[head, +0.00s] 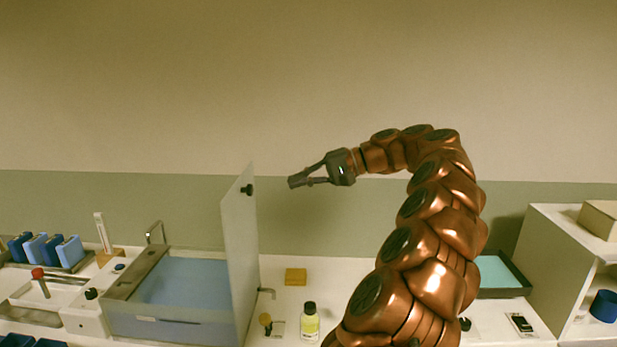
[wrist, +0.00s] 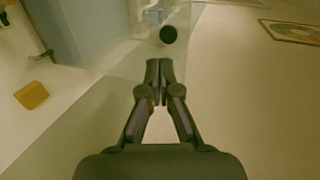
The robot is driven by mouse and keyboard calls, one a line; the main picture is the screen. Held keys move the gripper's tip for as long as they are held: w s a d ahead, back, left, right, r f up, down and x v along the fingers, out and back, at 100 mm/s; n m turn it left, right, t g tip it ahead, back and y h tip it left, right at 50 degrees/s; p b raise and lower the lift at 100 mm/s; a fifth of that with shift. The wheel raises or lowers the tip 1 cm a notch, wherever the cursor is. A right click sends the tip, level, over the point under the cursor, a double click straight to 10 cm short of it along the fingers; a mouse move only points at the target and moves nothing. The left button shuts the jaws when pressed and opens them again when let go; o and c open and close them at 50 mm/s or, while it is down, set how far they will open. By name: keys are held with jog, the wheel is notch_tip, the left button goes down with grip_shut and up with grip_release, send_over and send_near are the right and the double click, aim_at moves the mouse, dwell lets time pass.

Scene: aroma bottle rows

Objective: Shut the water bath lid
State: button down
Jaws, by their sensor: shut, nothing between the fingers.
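The water bath (head: 170,325) stands on the bench at the left in the head view, with blue water (head: 188,283) showing in its open tank. Its clear lid (head: 238,262) stands upright along the bath's right side, with a black knob (head: 247,190) near the top. My gripper (head: 292,182) is shut and empty, in the air to the right of the lid's upper part, pointing left. In the wrist view the shut fingertips (wrist: 160,64) are just below the black knob (wrist: 168,35) in the picture. I cannot tell the exact gap; they look apart in the head view.
A yellow block (head: 296,276) and a yellow-green bottle (head: 310,322) stand on the bench right of the bath. A metal tap (head: 154,232) rises behind the bath. Blue racks (head: 68,252) are at far left, a white shelf (head: 545,255) at right. Air above the bath is clear.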

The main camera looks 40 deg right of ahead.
aim_at(252, 190)
jog(key=shift+r+p+x, duration=0.2)
jog(key=shift+p+x, duration=0.15)
jog(key=shift+x, duration=1)
jog(key=shift+r+p+x, duration=0.15)
jog(key=shift+p+x, duration=0.2)
jog(key=shift+x, duration=1)
jog(key=shift+r+p+x, duration=0.2)
jog(key=shift+p+x, duration=0.15)
jog(key=shift+x, duration=1.05)
jog(key=shift+w+a, duration=0.15)
jog(key=shift+w, duration=0.05)
